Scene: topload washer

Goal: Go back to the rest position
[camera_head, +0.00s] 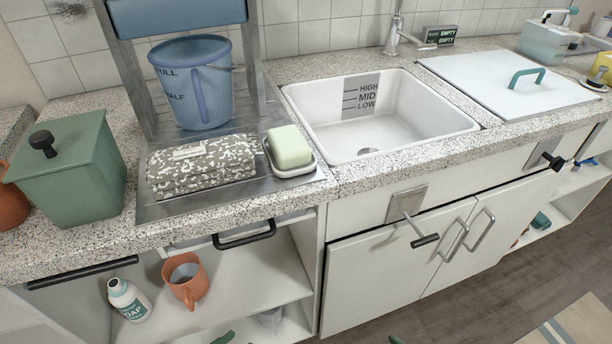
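Neither of my grippers can be made out in the head view. The topload washer's white lid (500,88) lies shut in the counter at the right, with a teal handle (527,76) on it. The white sink (385,125) is left of it, empty, with HIGH, MID and LOW marks on its back wall. A metal tap (400,38) stands behind the sink.
A blue bucket (193,85) stands on a metal rack. A folded speckled cloth (200,165) and a soap dish (290,155) sit before it. A green lidded box (75,165) is left. Below are an orange mug (186,278) and a soap bottle (129,300). Levers and handles protrude from the cabinet front.

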